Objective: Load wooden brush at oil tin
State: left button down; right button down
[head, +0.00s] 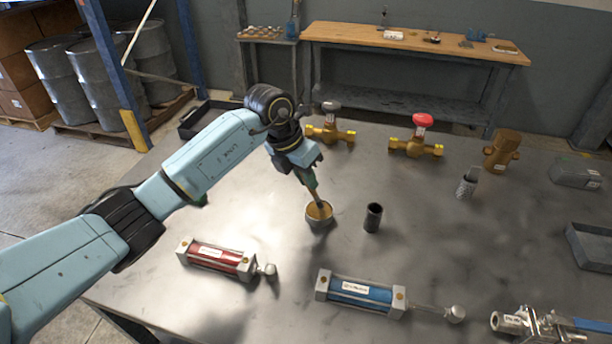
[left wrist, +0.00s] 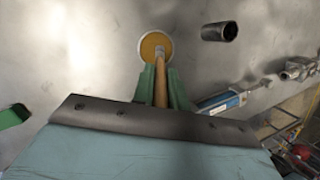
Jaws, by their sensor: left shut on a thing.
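The oil tin (head: 319,219) is a small open round tin with amber contents, standing upright on the grey table; it also shows in the left wrist view (left wrist: 145,58). My left gripper (head: 311,186) is directly above it, pointing down, with its green fingers shut on the wooden brush (head: 320,204). In the left wrist view the brush handle (left wrist: 160,90) runs out between the fingers, and its far end overlaps the tin's opening. I cannot tell how deep the tip is or whether it touches the contents. My right gripper is not in view.
A dark short tube (head: 373,218) stands just right of the tin. A red cylinder (head: 216,257) and a blue cylinder (head: 361,293) lie in front. Brass valves (head: 416,147) stand behind. A green thing (left wrist: 14,113) is partly seen at the left. Bare table surrounds the tin.

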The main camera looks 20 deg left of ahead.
pick_arm(q)
jog(key=shift+f+b, duration=0.4)
jog(key=shift+f, duration=0.15)
dwell(0.6)
jog(key=shift+s+f, duration=0.1)
jog(key=shift+f, duration=0.05)
dwell(0.9)
jog(key=shift+r+p, duration=2.5)
jog(key=shift+r, duration=1.1)
